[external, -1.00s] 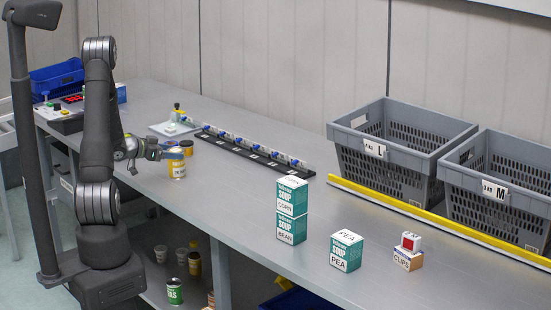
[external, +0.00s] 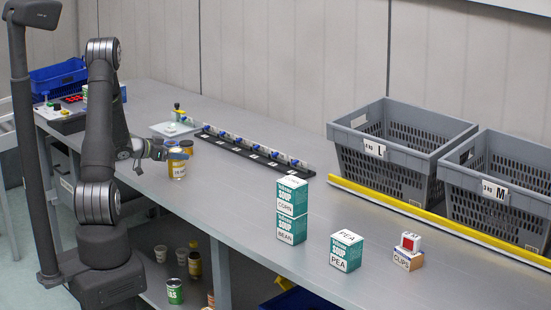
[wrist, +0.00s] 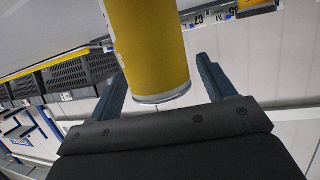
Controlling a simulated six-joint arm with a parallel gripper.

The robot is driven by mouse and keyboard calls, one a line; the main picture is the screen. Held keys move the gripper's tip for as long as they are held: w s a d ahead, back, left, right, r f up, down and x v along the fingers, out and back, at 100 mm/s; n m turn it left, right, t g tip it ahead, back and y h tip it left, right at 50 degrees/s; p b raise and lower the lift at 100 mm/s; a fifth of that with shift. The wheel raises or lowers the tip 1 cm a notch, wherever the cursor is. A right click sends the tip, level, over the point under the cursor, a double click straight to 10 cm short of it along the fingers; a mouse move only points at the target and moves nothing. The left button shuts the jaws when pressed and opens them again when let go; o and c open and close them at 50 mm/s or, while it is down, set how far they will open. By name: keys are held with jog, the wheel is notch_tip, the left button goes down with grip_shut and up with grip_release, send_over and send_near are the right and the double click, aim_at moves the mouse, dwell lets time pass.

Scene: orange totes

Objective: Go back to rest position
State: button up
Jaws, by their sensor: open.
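My gripper (external: 162,150) is open at the end of my arm, just left of a yellow can (external: 177,167) that stands upright on the grey table (external: 225,195). In the wrist view the two fingers of my gripper (wrist: 163,66) are spread wide. The yellow can (wrist: 148,45) shows between and beyond them, with a visible gap to the right finger.
A darker-lidded jar (external: 187,148) stands behind the can. Stacked soup boxes (external: 292,212), a pea box (external: 346,251) and grey totes (external: 350,165) are farther right. The table between is clear.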

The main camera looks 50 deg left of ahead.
jog(key=v, duration=1.2)
jog(key=x, duration=1.2)
jog(key=shift+w+d+f, duration=0.1)
jog(key=shift+w+f, duration=0.05)
jog(key=shift+f, duration=0.15)
jog(key=r, duration=0.5)
jog(key=shift+d, duration=0.3)
jog(key=d+r, duration=0.6)
jog(key=d, duration=0.5)
jog(key=w+d+r+m+g+h, duration=0.1)
jog(key=w+d+m+h, duration=0.15)
jog(key=w+d, duration=0.4)
jog(key=w+d+m+g+h, duration=0.1)
jog(key=w+d+m+h, duration=0.15)
jog(key=d, duration=0.75)
jog(key=w+d+m+g+h, duration=0.2)
jog(key=d+m+g+h, duration=0.2)
jog(key=d, duration=1.8)
jog(key=shift+w+d+m+g+h, duration=0.3)
jog(key=shift+w+d+g+h, duration=0.05)
jog(key=shift+w+g+h, duration=0.05)
jog(key=shift+a, duration=0.15)
